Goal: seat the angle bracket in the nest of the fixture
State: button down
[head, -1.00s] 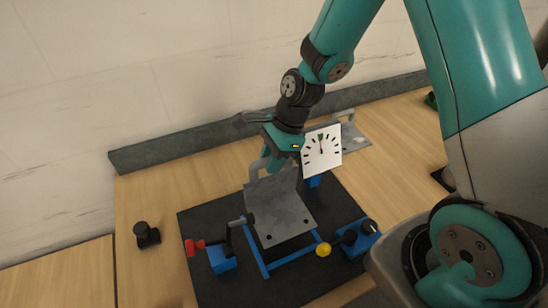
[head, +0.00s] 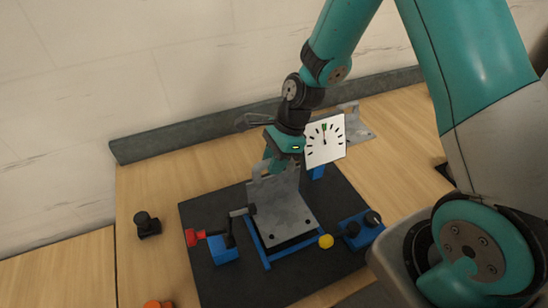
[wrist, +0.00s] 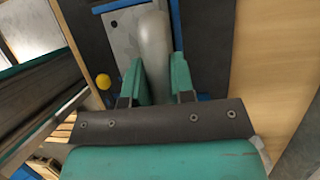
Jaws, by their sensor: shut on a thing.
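The angle bracket (head: 287,219), a grey metal plate with an upright wall and a rounded handle, is over the blue frame of the fixture (head: 249,234) in the head view. Its flat plate covers most of the frame's inside; I cannot tell whether it rests flush in the nest. My gripper (head: 275,166) is behind the upright wall, shut on the handle. In the wrist view the teal fingers of my gripper (wrist: 160,82) stand on both sides of the grey handle (wrist: 153,45). The wall hides part of the fingers in the head view.
A red-handled clamp (head: 194,237) stands left of the frame and a yellow knob (head: 326,241) right of it. A white dial (head: 325,141) stands behind. A black knob (head: 147,225) and an orange object (head: 157,304) are at left. Another grey bracket (head: 357,127) lies at back right.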

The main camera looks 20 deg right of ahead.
jog(key=shift+f+b, duration=0.4)
jog(key=shift+f, duration=0.45)
jog(key=shift+p, duration=0.65)
dwell(1.2)
jog(key=shift+f+b, duration=0.8)
jog(key=shift+f, duration=0.4)
jog(key=c, duration=0.9)
grip_release()
jog(key=shift+s, duration=0.1)
jog(key=b+v, duration=0.3)
jog(key=v, duration=1.4)
jog(key=shift+r, duration=0.3)
